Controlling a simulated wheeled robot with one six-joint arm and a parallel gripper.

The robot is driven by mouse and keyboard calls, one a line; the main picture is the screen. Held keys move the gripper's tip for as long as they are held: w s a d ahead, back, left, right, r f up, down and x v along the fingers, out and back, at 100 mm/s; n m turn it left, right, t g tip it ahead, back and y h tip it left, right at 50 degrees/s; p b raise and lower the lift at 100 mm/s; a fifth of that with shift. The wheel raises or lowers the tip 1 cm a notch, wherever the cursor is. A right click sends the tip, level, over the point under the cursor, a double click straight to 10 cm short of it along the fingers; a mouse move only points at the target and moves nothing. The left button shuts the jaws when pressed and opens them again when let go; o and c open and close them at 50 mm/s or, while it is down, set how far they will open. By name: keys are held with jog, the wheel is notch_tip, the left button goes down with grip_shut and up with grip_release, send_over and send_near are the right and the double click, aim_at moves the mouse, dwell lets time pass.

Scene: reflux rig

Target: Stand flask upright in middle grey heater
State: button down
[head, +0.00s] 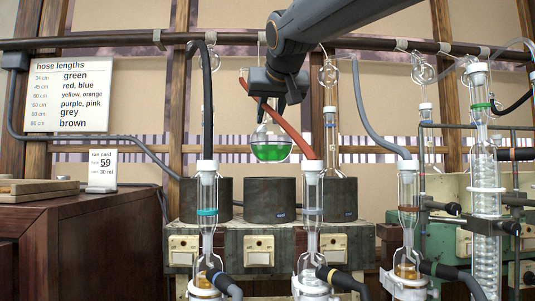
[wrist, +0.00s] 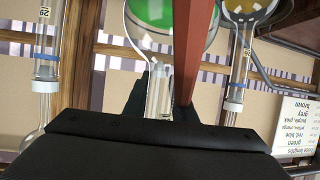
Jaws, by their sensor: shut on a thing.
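The round flask (head: 270,148) holds green liquid and hangs upright in the head view. My gripper (head: 270,108) is shut on its neck from above. The flask also shows in the wrist view (wrist: 160,90), neck between the dark fingers. The middle grey heater (head: 270,200) is a dark grey cylinder on the bench. In the head view the flask appears above it, with a small gap between flask bottom and heater top. Depth between them is hard to judge. The heater's inside is hidden.
A left heater (head: 222,195) and a right heater (head: 341,199) flank it. A red hose (head: 285,122) slants close past the flask and crosses the wrist view (wrist: 196,50). Glass columns (head: 312,205) stand in front. A dark rail (head: 130,40) runs above.

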jog(key=w+p, duration=0.2)
jog(key=w, duration=0.4)
notch_tip(320, 180, down, 11)
jog(key=w, duration=0.1)
jog(key=shift+w+f, duration=0.15)
jog(key=shift+w, duration=0.15)
jog(key=shift+f, duration=0.2)
jog(key=c, duration=1.5)
grip_release()
jog(key=shift+o, duration=0.2)
jog(key=shift+r, duration=0.15)
